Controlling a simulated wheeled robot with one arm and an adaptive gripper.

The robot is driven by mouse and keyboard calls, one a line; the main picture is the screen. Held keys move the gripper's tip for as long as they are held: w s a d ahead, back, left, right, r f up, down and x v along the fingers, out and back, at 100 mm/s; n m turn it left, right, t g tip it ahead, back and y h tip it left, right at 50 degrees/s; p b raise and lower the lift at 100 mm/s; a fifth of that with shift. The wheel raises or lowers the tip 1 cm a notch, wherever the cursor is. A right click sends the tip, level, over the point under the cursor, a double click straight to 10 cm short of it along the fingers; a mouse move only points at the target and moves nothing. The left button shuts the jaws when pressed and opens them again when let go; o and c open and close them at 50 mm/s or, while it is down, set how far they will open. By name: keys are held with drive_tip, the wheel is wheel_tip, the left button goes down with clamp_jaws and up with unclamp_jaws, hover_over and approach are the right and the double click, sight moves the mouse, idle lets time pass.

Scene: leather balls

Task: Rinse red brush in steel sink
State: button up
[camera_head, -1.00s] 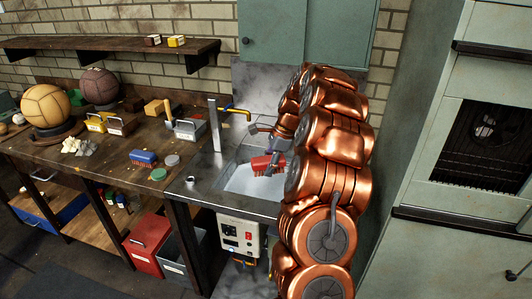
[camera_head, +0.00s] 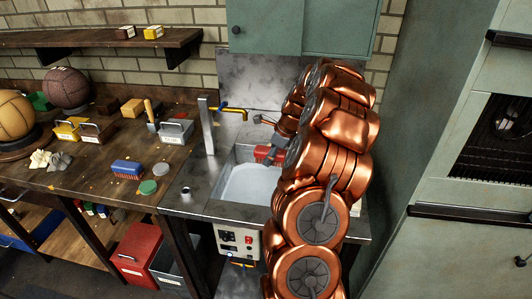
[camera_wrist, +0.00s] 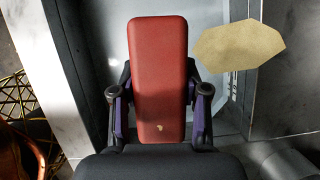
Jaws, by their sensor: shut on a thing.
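The red brush (camera_head: 262,154) is held over the back part of the steel sink (camera_head: 228,208), near the yellow-tipped tap (camera_head: 233,109). My gripper (camera_head: 274,150) is shut on it, and my copper arm hides the sink's right side. In the wrist view the brush's smooth red back (camera_wrist: 158,65) stands between the two dark and purple fingers of my gripper (camera_wrist: 158,105). Its bristles are hidden there. The pale basin lies behind it. I cannot tell whether the brush touches the basin or whether water runs.
A blue brush (camera_head: 127,168) and a green round tin (camera_head: 148,187) lie on the wooden bench left of the sink. A grey caddy (camera_head: 176,130) stands behind them. A flat tan patch (camera_wrist: 240,45) of unclear nature shows beside the brush in the wrist view.

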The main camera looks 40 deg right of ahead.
drive_tip(key=shift+s+b+x, duration=0.2)
drive_tip(key=shift+b+x, duration=0.25)
drive_tip(key=shift+x, duration=0.6)
drive_tip(key=shift+f+b, duration=1.25)
drive_tip(key=shift+f, duration=5.6)
drive_tip(key=shift+r, duration=0.1)
drive_tip(key=shift+s+r+p, duration=0.1)
drive_tip(key=shift+r+p, duration=3.55)
drive_tip(key=shift+r, duration=2.8)
drive_tip(key=shift+r+p, duration=0.95)
drive_tip(key=shift+r, duration=1)
